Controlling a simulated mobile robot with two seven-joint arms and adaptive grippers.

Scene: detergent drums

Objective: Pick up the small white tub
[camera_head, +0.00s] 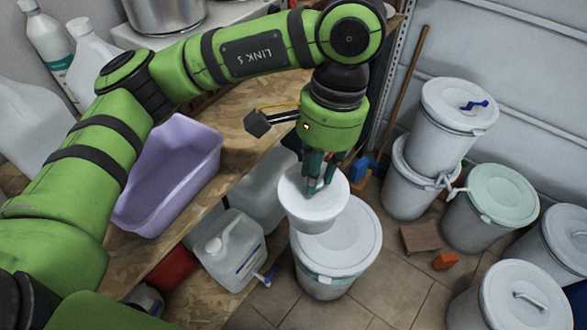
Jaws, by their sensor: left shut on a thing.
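The small white tub (314,214) is in the middle of the head view, over the lid of a larger white drum (345,242). My left gripper (320,185) comes down from above with its dark fingers at the tub's lid and is shut on it. The fingers hide part of the lid. I cannot tell whether the tub touches the drum lid below it or is just above it. My right gripper is not in view.
A lilac basin (172,170) sits on the wooden shelf (240,120) at left. White jugs (228,250) stand below it. Several lidded drums (490,205) stand at right, two stacked. A brown block (420,238) and an orange item (445,261) lie on the tiled floor.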

